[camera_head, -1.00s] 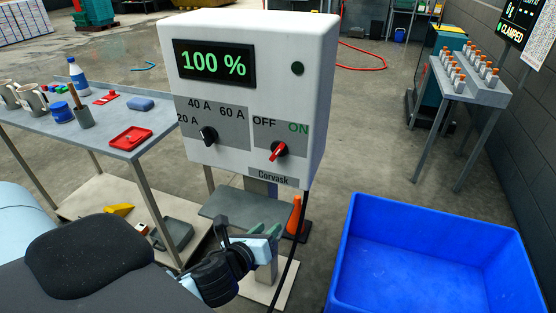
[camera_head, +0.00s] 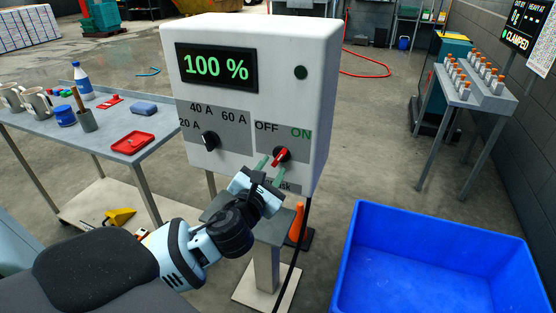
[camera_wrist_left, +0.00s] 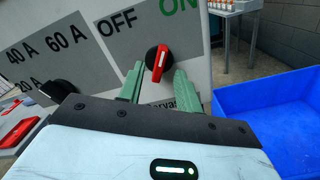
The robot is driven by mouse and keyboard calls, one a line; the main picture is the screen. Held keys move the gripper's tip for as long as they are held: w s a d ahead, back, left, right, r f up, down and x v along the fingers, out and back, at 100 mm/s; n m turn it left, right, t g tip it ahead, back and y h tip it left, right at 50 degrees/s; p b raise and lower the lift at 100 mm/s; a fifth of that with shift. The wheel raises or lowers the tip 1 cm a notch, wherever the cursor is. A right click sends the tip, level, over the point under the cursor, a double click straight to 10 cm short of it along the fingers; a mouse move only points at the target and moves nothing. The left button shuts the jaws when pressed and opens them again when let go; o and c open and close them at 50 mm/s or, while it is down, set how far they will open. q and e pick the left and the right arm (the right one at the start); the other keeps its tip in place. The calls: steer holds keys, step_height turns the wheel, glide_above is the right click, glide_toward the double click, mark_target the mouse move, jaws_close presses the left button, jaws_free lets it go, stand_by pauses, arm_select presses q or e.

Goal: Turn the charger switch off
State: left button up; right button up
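The white charger box (camera_head: 245,60) stands on a post and its display reads 100 %. Its red and black OFF/ON switch (camera_head: 282,156) sits below the OFF and ON labels; the red handle leans toward the upper right, on the ON side. It also shows in the left wrist view (camera_wrist_left: 158,62). My left gripper (camera_head: 268,168) is just below and in front of the switch. Its green fingers (camera_wrist_left: 158,90) are apart, with the switch seen between and beyond their tips; I cannot tell whether they touch it. My right gripper is not in view.
A black amp selector knob (camera_head: 210,140) is left of the switch. A blue bin (camera_head: 440,235) stands at the lower right. A grey table (camera_head: 100,145) with cups, a bottle and a red tray is at the left.

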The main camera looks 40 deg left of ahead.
mark_target(279, 159)
arm_select(q)
steer(key=shift+x, duration=2.3)
jaws_close()
